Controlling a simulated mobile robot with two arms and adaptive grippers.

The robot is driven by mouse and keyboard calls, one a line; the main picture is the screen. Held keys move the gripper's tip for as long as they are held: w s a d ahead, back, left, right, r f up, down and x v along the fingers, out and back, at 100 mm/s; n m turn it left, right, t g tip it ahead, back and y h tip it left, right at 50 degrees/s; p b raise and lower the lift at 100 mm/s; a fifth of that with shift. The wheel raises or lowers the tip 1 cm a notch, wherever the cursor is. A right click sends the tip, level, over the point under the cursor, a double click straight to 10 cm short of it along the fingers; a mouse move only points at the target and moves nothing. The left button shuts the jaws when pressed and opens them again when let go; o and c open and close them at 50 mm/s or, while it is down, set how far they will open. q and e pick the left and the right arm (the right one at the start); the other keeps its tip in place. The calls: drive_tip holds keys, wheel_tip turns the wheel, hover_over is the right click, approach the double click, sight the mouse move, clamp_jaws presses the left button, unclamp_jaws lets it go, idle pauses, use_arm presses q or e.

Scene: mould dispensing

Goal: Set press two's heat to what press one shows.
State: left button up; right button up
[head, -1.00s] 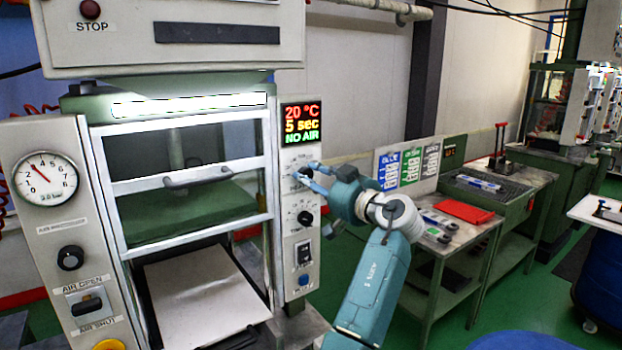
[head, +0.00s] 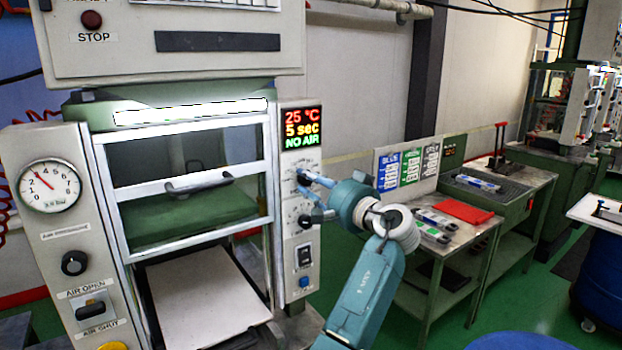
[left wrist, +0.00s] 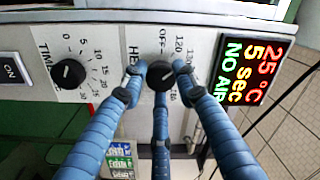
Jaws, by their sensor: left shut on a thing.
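The near press's control strip (head: 287,243) carries a lit display (head: 302,128) reading 25 °C, 5 sec and NO AIR. The display also shows at the right in the left wrist view (left wrist: 245,112). The black heat knob (left wrist: 160,73) sits on a dial below "OFF", its label partly hidden. My left gripper (head: 313,184) is shut on this knob; its blue fingers surround it in the left wrist view. The time knob (left wrist: 68,74) is beside it. No press number is readable. My right gripper is in neither view.
The press has a closed glass guard with a handle (head: 200,183) and a pressure gauge (head: 49,186). A bench with a red folder (head: 463,211) and colour charts stands to the right. Another green press (head: 570,150) stands far right. Green floor is partly clear.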

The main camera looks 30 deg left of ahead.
use_arm(q)
drive_tip(key=shift+r+m+t+h+p, duration=0.1)
drive_tip(key=shift+m+t+h+p, duration=0.1)
drive_tip(key=shift+m+p, duration=4.95)
drive_tip(key=shift+r+m+t+h+p, duration=0.15)
drive_tip(key=shift+m+p, duration=1.7)
drive_tip(key=shift+m, duration=6.5)
drive_tip(key=o, duration=1.1)
drive_tip(key=shift+f, duration=0.1)
drive_tip(key=shift+o, duration=0.2)
drive_tip(key=shift+d, duration=0.1)
